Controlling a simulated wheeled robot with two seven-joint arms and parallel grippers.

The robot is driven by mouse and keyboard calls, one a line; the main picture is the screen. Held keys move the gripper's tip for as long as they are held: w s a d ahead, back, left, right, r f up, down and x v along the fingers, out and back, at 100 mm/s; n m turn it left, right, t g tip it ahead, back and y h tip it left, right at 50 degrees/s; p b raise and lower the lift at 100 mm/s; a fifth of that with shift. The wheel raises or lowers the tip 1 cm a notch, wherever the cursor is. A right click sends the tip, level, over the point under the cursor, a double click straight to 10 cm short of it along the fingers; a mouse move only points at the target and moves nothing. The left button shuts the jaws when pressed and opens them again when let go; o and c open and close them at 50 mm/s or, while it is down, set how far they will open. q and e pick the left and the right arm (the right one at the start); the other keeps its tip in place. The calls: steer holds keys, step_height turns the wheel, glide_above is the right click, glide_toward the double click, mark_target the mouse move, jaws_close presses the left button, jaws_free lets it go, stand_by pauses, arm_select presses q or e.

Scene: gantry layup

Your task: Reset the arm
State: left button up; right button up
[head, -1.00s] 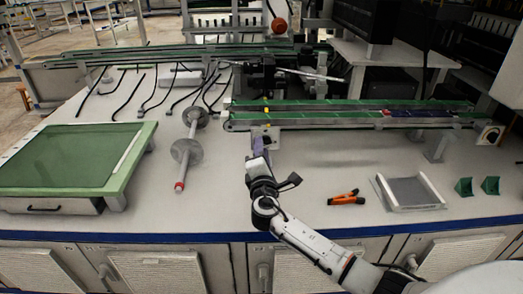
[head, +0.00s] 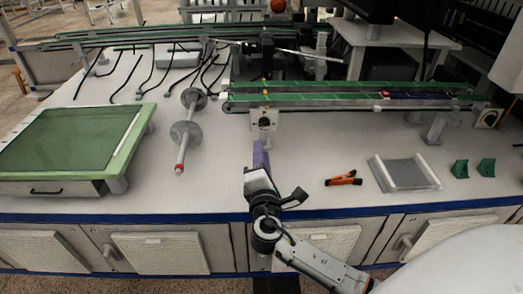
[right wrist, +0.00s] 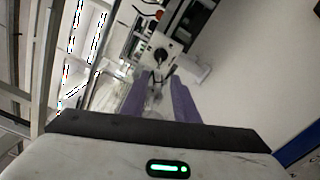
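My right gripper (head: 261,147) reaches in from the bottom over the front part of the white bench (head: 330,150). Its purple fingers point toward the conveyor's near support. In the right wrist view the two fingers (right wrist: 160,82) stand apart with nothing clearly held between them. Beyond the fingertips is a light plate with a dark round part (right wrist: 160,56), which also shows below the conveyor in the head view (head: 265,122). My left gripper is in neither view.
A green-topped frame (head: 75,145) lies left, beside a rod with grey discs (head: 186,132). A conveyor with green strips (head: 350,96) runs behind the gripper. Orange-handled tools (head: 343,180), a clear tray (head: 405,173) and green brackets (head: 460,169) lie right.

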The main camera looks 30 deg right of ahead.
steer(key=shift+f, duration=0.1)
stand_by(0.3)
